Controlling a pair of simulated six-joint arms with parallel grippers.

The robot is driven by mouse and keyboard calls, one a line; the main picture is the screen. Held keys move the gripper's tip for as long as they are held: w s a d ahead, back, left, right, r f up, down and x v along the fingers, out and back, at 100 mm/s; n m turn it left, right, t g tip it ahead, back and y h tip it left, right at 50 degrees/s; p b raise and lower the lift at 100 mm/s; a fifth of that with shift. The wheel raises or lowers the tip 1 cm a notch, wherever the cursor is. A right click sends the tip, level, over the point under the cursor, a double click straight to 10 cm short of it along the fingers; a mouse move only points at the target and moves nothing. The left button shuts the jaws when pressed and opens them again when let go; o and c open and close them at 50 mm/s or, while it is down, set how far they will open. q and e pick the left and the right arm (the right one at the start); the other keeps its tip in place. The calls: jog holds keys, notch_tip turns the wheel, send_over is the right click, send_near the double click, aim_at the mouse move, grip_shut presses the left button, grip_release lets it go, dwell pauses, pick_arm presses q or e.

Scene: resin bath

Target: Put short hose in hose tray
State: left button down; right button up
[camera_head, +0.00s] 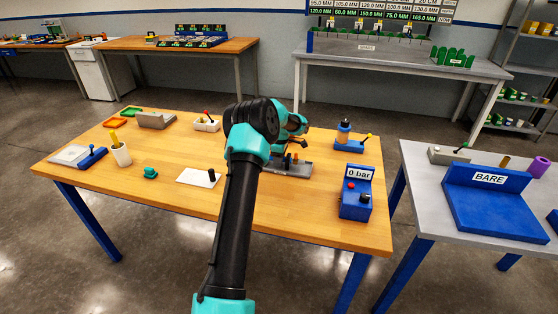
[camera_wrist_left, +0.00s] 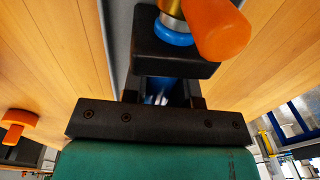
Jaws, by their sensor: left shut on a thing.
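My left gripper (camera_head: 297,145) is over the grey fixture (camera_head: 292,168) on the wooden table. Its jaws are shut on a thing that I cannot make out. In the left wrist view, a brass piece with a blue ring (camera_wrist_left: 175,27) shows at the dark jaws (camera_wrist_left: 172,55). An orange rounded piece (camera_wrist_left: 218,30) is right beside it. I cannot tell which is held. I cannot pick out the short hose with certainty. An orange tray (camera_head: 115,122) and a green tray (camera_head: 131,112) lie at the back left. I cannot tell which is the hose tray. My right gripper is not in view.
A blue gauge box (camera_head: 356,198) reading "0 bar" stands at the right of the table. A white sheet (camera_head: 192,177), a teal knob (camera_head: 150,173) and a cream cup (camera_head: 122,154) are at left. The front middle-left of the table is clear.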

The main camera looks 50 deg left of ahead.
pick_arm(q)
jog(key=shift+f, duration=0.1)
jog(key=c, duration=1)
grip_release()
jog(key=r, duration=0.8)
jog(key=w+r, duration=0.1)
jog(key=r, duration=0.3)
jog(key=shift+r, duration=0.1)
